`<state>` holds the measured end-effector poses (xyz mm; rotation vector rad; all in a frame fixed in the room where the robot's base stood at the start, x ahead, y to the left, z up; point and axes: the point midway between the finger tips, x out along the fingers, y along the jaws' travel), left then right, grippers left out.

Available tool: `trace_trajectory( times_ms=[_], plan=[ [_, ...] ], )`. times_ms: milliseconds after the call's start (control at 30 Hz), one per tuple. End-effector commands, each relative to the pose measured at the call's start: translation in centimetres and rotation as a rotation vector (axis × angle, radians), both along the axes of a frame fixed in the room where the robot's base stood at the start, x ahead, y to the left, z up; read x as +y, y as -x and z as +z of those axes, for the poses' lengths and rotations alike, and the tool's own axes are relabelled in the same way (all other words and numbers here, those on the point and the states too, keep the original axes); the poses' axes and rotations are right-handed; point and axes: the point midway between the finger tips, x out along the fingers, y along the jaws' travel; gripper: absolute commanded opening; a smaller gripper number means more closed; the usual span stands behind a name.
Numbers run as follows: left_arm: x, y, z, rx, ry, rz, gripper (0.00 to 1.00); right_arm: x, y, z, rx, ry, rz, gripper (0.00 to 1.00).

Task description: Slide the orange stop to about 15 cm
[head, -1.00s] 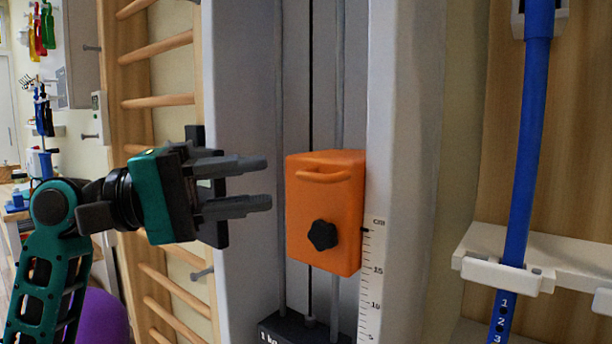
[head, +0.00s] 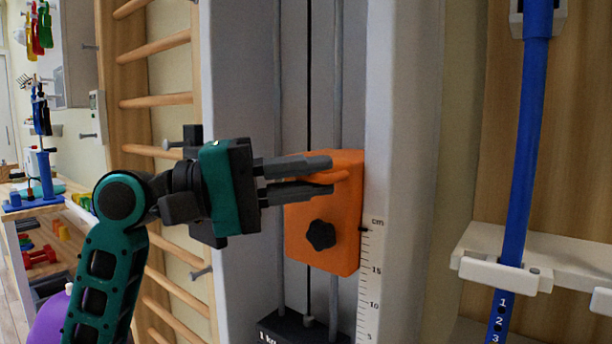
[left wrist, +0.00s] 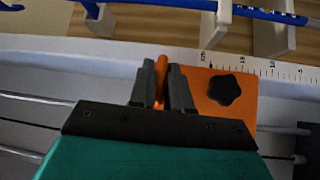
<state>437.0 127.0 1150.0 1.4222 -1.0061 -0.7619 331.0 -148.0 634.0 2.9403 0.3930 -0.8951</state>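The orange stop (head: 318,230) sits on the vertical rods of the white column, with a black star knob (head: 321,235) on its front and a loop handle near its top. My left gripper (head: 332,175) reaches in from the left, its fingers above and below the handle. In the left wrist view the fingers (left wrist: 163,85) lie close on both sides of the orange handle, and the stop (left wrist: 240,112) shows beside them. A printed cm scale (head: 371,290) runs along the column; a small dark mark at the stop's edge is above the 15. My right gripper is not in view.
A dark 1 kg weight block (head: 300,328) sits below the stop. Wooden wall bars (head: 160,102) stand behind my left arm. To the right are a blue tube (head: 528,130) and a white bracket shelf (head: 560,260).

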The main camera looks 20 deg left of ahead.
Motion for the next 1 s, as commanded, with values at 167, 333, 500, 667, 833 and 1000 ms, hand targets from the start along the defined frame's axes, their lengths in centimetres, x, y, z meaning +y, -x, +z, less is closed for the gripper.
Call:
trace_trajectory(
  times_ms=[167,333,500,667,833,1000],
  plan=[
    [0.0,0.0,0.0,0.000,0.000,0.000,0.00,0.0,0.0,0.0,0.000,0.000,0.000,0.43],
    [0.0,0.0,0.0,0.000,0.000,0.001,0.00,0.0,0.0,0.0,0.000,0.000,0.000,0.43],
    [0.0,0.0,0.0,0.000,0.001,0.001,0.00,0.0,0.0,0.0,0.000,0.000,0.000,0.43],
    [0.0,0.0,-0.3,0.000,0.001,0.001,0.00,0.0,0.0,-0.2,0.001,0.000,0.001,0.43],
    [0.0,0.0,-3.1,0.004,-0.003,0.001,0.00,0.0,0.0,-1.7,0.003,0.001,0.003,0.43],
    [0.0,0.0,-5.3,0.002,-0.001,0.000,0.00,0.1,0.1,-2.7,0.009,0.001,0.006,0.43]
  ],
)
